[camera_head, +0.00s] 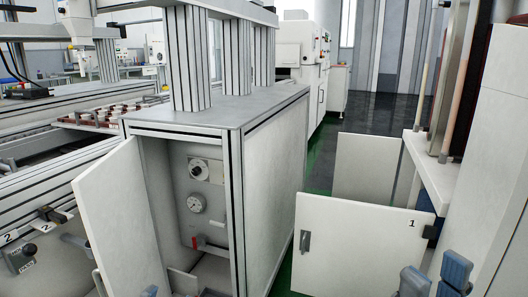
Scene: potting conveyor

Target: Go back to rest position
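My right gripper (435,279) is at the bottom right edge. Its blue fingertips stand apart with a gap between them, and I see nothing held there. It is in front of and below the white door marked 1 (355,245), with no clear contact. A small blue tip at the bottom left, likely my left gripper (150,291), shows just beside the open cabinet door (122,215). The rest of it is cut off, so its opening is hidden.
The grey cabinet (275,180) stands open, showing a dial knob (198,169), a gauge (196,203) and a red-handled valve (201,243). A white panel (365,168) stands behind door 1. A white shelf (435,170) is at right. Dark floor (375,115) is clear farther back.

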